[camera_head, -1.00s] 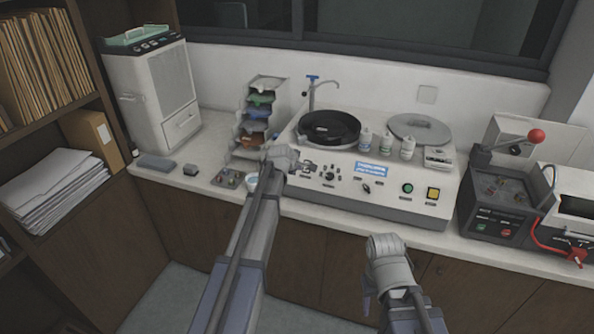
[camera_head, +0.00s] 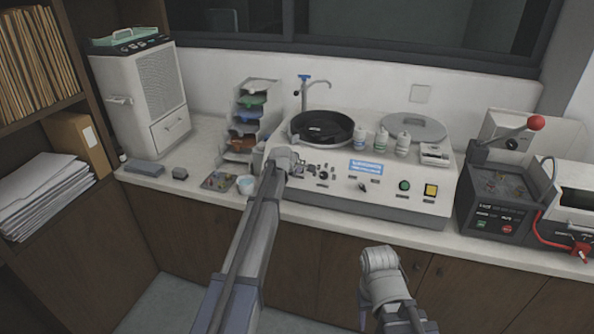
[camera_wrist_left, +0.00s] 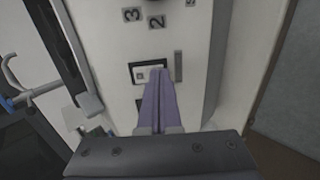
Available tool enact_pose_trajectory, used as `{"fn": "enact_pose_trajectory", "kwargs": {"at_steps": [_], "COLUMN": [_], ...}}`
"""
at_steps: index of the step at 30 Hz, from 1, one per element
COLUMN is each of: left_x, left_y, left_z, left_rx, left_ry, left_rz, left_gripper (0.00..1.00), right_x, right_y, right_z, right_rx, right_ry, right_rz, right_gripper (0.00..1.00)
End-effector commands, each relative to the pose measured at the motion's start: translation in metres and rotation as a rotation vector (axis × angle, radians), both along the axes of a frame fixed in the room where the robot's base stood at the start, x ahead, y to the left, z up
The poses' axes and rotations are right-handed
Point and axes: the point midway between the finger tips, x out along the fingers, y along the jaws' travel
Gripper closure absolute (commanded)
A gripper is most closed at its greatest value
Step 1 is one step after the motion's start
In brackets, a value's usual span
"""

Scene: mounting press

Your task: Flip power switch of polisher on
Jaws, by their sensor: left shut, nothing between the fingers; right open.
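The polisher (camera_head: 330,198) is a white bench unit with a sloped front panel, a dark bowl and a blue display. My left gripper (camera_head: 298,168) is at the left end of that panel and hides part of it. In the left wrist view, a dark-framed switch with a light rocker (camera_wrist_left: 142,74) is on the panel. The closed purple fingers of my left gripper (camera_wrist_left: 158,74) reach over this switch and cover its right part. They hold nothing; whether they touch the rocker is unclear. My right gripper (camera_head: 366,290) is open, low in front of the cabinets, away from the polisher.
Several white bottles (camera_head: 382,140) and a grey lid (camera_head: 414,128) are on top of the polisher. A small cup (camera_head: 246,185) and a tray (camera_head: 220,181) sit left of it. A dark machine with a red-knobbed lever (camera_head: 500,195) stands at right.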

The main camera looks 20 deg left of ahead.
Motion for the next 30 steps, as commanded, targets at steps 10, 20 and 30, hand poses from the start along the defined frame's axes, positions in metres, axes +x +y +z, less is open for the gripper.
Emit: {"fn": "enact_pose_trajectory", "kwargs": {"at_steps": [10, 20, 30], "left_x": [0.001, 0.001, 0.001], "left_y": [0.0, 0.0, 0.0], "left_z": [0.0, 0.014, 0.014], "left_rx": [0.0, 0.0, 0.0], "left_ry": [0.0, 0.0, 0.0], "left_rz": [0.0, 0.0, 0.0], "left_gripper": [1.0, 1.0, 1.0], "right_x": [0.0, 0.0, 0.0], "right_y": [0.0, 0.0, 0.0], "right_z": [0.0, 0.014, 0.014], "right_rx": [0.0, 0.0, 0.0], "right_ry": [0.0, 0.0, 0.0], "right_rz": [0.0, 0.0, 0.0], "right_gripper": [0.5, 0.5, 0.5]}}
